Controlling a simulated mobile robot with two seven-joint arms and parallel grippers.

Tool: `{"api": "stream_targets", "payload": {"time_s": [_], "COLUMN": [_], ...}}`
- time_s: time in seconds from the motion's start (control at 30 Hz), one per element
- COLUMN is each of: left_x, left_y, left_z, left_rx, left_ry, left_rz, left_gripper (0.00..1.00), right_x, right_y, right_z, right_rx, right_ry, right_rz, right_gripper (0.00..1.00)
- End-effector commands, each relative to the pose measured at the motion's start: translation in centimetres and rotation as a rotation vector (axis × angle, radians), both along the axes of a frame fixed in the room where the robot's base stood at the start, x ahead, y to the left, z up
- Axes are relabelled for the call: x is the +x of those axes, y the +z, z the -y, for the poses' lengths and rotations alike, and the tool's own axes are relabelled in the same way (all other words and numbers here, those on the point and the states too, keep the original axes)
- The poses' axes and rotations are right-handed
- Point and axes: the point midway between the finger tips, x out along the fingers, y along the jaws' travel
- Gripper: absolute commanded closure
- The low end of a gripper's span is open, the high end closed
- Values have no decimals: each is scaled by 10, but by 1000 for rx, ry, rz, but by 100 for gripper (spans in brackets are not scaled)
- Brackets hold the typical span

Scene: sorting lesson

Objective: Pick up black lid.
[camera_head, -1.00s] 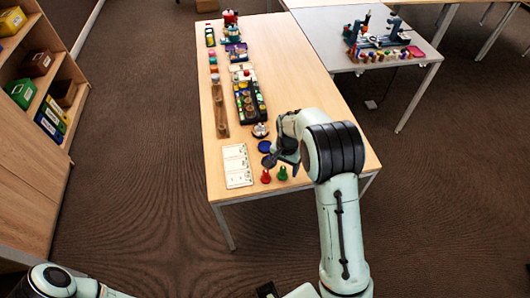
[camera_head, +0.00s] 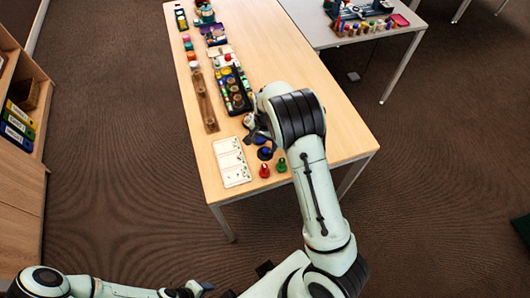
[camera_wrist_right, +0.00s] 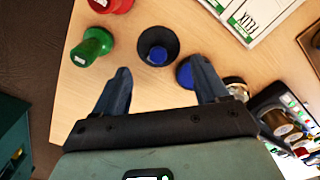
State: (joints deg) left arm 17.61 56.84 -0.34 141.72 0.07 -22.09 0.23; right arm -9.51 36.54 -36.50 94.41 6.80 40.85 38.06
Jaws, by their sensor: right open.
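A round black piece with a blue centre (camera_wrist_right: 158,46) lies on the table in the right wrist view, just beyond my fingertips. It looks like the black lid, but I cannot tell whether the blue part belongs to it. In the head view it shows as a dark disc (camera_head: 265,153), close by my gripper. My right gripper (camera_wrist_right: 160,68) is open and empty, its two fingers pointing at the black piece, apart from it. In the head view the right gripper (camera_head: 257,136) is partly hidden by its own wrist. Part of my left arm shows low in the head view; its gripper is unclear.
A blue disc (camera_wrist_right: 185,73) lies beside my right-hand finger. Red (camera_head: 264,171) and green (camera_head: 281,165) pieces stand near the table's front edge. A white card (camera_head: 231,162) lies left of them. A black tray (camera_head: 235,92) and a wooden strip (camera_head: 204,102) lie farther back.

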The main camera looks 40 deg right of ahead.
Motion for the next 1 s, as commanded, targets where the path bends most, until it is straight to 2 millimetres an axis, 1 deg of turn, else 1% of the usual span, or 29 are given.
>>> {"api": "stream_targets", "payload": {"time_s": [0.07,0.2,0.33,0.43,0.67,0.7,0.77,0.8,0.87,0.9,1.0], "left_x": [0,1,0,0,0,0,0,0,0,0,0], "left_y": [0,1,0,0,0,0,0,0,0,0,0], "left_z": [0,0,0,0,0,0,0,0,0,0,0], "left_rx": [0,0,0,0,0,0,0,0,0,0,0], "left_ry": [0,0,0,0,0,0,0,0,0,0,0], "left_rz": [1,1,1,1,1,1,1,1,1,1,1], "left_gripper": [57,57,57,57,57,57,57,57,57,57,57], "right_x": [-1,-4,-4,-4,-3,-3,-3,-3,-3,-3,-4], "right_y": [-7,-28,-46,-51,-52,-52,-52,-52,-52,-52,-52], "right_z": [0,-1,-1,-1,-1,-1,-1,-1,-1,-1,-1], "right_rx": [1,0,0,0,0,0,0,0,0,0,0], "right_ry": [0,-1,0,0,0,0,0,0,0,0,0], "right_rz": [-3,-4,-2,-1,0,0,0,0,0,-1,-2], "right_gripper": [27,27,27,27,27,40,59,72,92,100,100]}}
